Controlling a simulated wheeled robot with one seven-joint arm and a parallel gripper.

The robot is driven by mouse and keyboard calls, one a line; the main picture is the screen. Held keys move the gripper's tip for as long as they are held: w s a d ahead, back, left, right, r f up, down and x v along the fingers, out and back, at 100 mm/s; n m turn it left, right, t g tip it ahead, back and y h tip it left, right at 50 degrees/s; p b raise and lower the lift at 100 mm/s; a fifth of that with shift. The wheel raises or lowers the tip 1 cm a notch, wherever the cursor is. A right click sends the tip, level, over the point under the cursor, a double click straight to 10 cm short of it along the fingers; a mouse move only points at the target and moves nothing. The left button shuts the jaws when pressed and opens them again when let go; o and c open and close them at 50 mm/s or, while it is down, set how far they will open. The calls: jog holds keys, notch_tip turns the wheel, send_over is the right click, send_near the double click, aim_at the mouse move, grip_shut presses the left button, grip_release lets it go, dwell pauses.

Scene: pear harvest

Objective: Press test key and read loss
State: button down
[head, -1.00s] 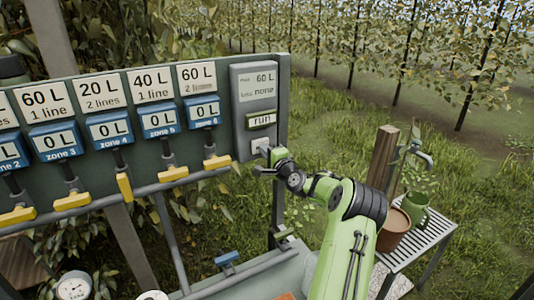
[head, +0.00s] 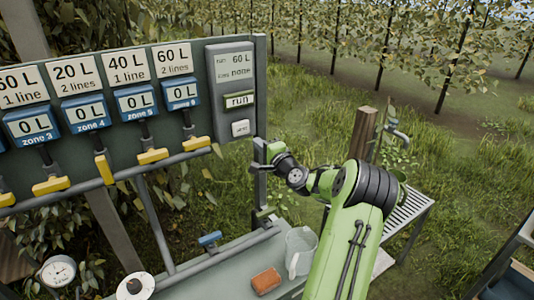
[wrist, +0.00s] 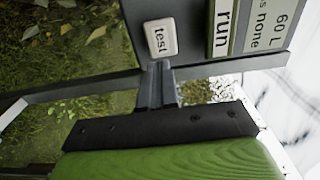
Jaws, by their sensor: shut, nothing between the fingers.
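The grey control box (head: 222,62) at the right end of the board has a display (head: 235,67) reading 60 L and loss none. Below it are a run plate (head: 240,100) and a small white test key (head: 240,128). In the wrist view the key (wrist: 160,38) is labelled "test" and stands clear of the fingertips. My gripper (wrist: 157,80) is shut and empty, its tips just below the key in that picture.
Blue zone meters (head: 136,102) reading 0 L and yellow valve handles (head: 153,156) line the board to the left. Below are a bench (head: 225,277) with a clear jug (head: 300,245) and an orange-brown block (head: 266,280). A slatted stand (head: 410,212) and tap (head: 397,132) are at right.

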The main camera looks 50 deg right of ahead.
jog(key=shift+v, duration=1.95)
jog(key=shift+s, duration=0.1)
jog(key=w+a+n+g+y, duration=0.25)
jog(key=a+n, duration=0.35)
jog(key=a, duration=0.8)
jog(key=w+a+n+g+y, duration=0.1)
jog(key=a+n+g+y, duration=0.45)
jog(key=a, duration=0.75)
jog(key=s+a+n+g+h, duration=0.1)
jog(key=s+a+n, duration=0.4)
jog(key=s, duration=0.8)
jog(key=s+a+n+g+h, duration=0.1)
jog(key=s+a+n, duration=0.4)
jog(key=s, duration=0.9)
jog(key=a+g, duration=0.1)
jog(key=a, duration=0.1)
jog(key=shift+a+f+g+h, duration=0.3)
jog(key=shift+f+h, duration=0.1)
